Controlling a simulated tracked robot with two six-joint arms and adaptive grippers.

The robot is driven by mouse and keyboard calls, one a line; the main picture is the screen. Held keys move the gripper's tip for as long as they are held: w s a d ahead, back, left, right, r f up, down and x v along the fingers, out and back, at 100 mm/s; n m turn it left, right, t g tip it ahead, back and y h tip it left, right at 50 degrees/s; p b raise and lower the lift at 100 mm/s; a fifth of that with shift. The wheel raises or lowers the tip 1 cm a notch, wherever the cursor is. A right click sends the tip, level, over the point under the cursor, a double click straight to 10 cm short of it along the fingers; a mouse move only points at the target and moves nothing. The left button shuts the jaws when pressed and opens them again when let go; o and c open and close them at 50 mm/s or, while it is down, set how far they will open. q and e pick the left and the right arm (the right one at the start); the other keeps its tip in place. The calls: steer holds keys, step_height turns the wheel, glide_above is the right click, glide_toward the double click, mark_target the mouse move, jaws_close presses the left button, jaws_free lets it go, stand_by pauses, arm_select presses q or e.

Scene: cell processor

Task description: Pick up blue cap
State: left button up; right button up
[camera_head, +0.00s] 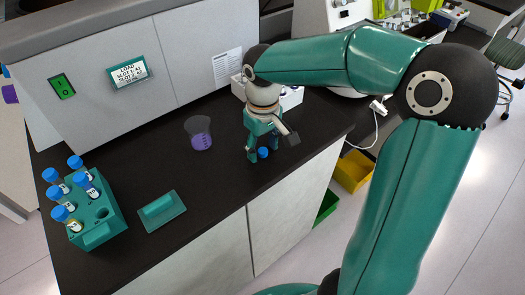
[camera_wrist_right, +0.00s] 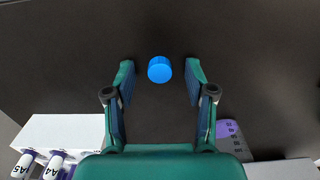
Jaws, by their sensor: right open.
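The blue cap (camera_head: 263,153) lies on the black bench top near its front edge. In the right wrist view the cap (camera_wrist_right: 160,69) is between the tips of the two fingers, with a gap on each side. My right gripper (camera_head: 264,152) points down over the cap and is open; it also shows in the right wrist view (camera_wrist_right: 159,78), holding nothing. My left gripper is not in view.
A purple-filled beaker (camera_head: 200,138) stands left of my right gripper. A white box (camera_head: 291,98) is behind it. The bench between is clear.

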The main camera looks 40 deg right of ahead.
mark_target(263, 150)
steer(key=c, duration=0.8)
steer(key=shift+o, duration=0.2)
step_height(263, 150, up, 20)
steer(key=p, duration=0.2)
steer(key=shift+o, duration=0.6)
jaws_close()
